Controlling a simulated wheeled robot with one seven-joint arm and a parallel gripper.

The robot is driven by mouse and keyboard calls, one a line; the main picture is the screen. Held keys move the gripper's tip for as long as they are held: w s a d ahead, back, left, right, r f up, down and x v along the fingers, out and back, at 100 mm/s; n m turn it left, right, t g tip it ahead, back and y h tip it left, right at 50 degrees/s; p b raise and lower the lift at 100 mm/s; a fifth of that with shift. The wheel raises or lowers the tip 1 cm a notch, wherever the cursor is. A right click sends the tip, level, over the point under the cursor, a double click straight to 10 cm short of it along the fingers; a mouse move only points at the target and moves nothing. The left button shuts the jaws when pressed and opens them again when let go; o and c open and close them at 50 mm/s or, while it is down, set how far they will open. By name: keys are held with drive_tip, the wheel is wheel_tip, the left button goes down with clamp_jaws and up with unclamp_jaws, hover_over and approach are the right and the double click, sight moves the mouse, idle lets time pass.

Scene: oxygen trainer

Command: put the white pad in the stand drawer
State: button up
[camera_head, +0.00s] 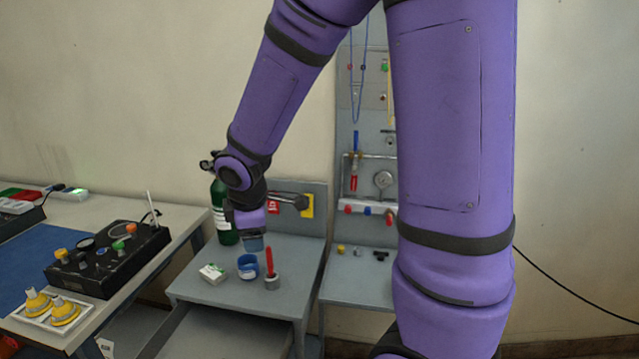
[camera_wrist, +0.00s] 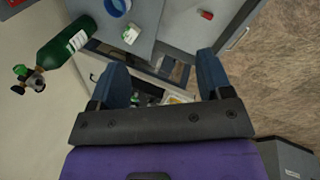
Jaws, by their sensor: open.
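A small white pad with green markings (camera_head: 212,273) lies on the grey top of the stand (camera_head: 205,291), left of a blue cup. It also shows in the wrist view (camera_wrist: 131,34), near the top. The stand's drawer (camera_head: 228,334) is pulled out below the top, its front cut off by the head view's edge. In the wrist view the drawer (camera_wrist: 190,30) lies right of the top, with a small red object in it. My gripper (camera_head: 253,243) is above the back of the stand, pointing down. Its blue fingers (camera_wrist: 163,82) are apart, with nothing held.
The blue cup (camera_head: 247,266) and a grey holder with a red-handled tool (camera_head: 271,277) stand near the pad. A green bottle (camera_head: 222,212) is behind at left.

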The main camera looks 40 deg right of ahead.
drive_tip(key=s+r+m+t+y, duration=0.1)
drive_tip(key=s+r+m+t, duration=0.1)
drive_tip(key=s+r+m, duration=1)
drive_tip(key=s+r, duration=0.5)
drive_tip(key=s, duration=0.3)
drive_tip(key=shift+s+r+y, duration=0.15)
drive_tip(key=shift+s+y, duration=0.1)
drive_tip(key=shift+y, duration=0.15)
drive_tip(key=shift+c, duration=0.2)
